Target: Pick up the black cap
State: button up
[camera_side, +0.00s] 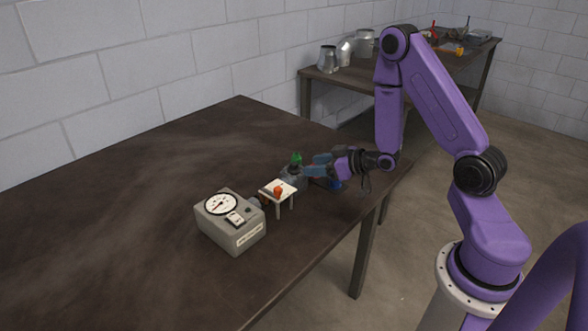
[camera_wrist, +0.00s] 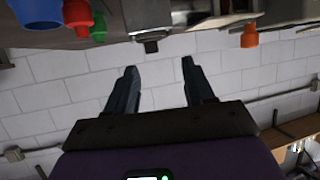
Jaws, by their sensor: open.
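In the wrist view, which looks upside down, a small black piece (camera_wrist: 151,46), apparently the black cap, projects from the edge of a grey surface. My gripper (camera_wrist: 158,66) is open, with its two fingers apart and nothing between them. The black piece lines up with the gap, just past the fingertips; I cannot tell the exact distance. In the side view my gripper (camera_side: 306,171) is low over the table, pointing left, beside a small grey unit with a green piece (camera_side: 296,157). The black cap cannot be clearly made out there.
A grey gauge box (camera_side: 232,235) and a small white stand (camera_side: 286,201) with an orange piece (camera_side: 277,190) are left of my gripper. A blue piece (camera_side: 336,184) sits below it. The left of the dark table (camera_side: 110,220) is clear. A back bench holds metal ducts (camera_side: 346,50).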

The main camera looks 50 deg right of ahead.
aim_at(295, 164)
jog(key=shift+m+t, duration=0.3)
jog(key=shift+t, duration=0.1)
jog(key=x, duration=0.4)
jog(key=d+x, duration=0.1)
jog(key=x, duration=0.2)
jog(key=shift+w+d+f, duration=0.1)
jog(key=shift+w, duration=0.1)
grip_shut()
